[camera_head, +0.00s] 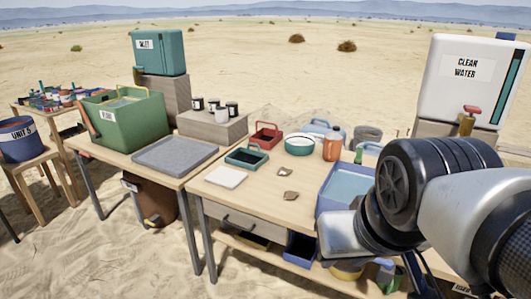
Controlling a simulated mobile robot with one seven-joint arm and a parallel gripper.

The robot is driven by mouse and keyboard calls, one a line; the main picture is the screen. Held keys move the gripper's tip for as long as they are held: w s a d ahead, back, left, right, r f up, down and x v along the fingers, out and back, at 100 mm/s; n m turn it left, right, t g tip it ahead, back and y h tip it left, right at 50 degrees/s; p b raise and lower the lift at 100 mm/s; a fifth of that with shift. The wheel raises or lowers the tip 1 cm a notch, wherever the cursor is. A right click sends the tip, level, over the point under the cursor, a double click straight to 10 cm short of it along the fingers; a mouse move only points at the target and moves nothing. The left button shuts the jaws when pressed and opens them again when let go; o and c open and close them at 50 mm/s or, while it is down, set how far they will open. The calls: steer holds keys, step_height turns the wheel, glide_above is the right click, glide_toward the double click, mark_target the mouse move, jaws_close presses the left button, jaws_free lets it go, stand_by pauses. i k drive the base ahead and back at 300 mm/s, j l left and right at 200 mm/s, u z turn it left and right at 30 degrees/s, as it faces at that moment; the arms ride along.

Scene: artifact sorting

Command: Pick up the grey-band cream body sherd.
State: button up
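Two small brownish sherds lie apart on the bare wooden top of the right table (250,200). One sherd (285,171) is farther back, and the other sherd (291,195) is nearer the front. They are too small to show a grey band or cream body, so I cannot tell which is the named one. My arm fills the right side of the view, over the table's right part. A pale block at its end (340,236) is right of and nearer than the sherds. No fingertips show, so my gripper's opening is hidden.
A blue water basin (326,204) stands right of the sherds, partly behind my arm. A white tile (227,177), green tray (246,162), red carrier (266,136), teal-rimmed bowl (300,149) and orange cup (332,148) stand around them.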

mark_target(290, 195)
steer(key=z, duration=0.65)
steer(key=i+j+z, duration=0.1)
steer(key=j+z, duration=0.5)
steer(key=z, duration=0.15)
steer(key=j+z, duration=0.55)
steer(key=j, duration=0.4)
steer(key=k+j+z, duration=0.15)
steer(key=j, duration=0.4)
steer(key=k+j, duration=0.1)
steer(key=j, duration=0.75)
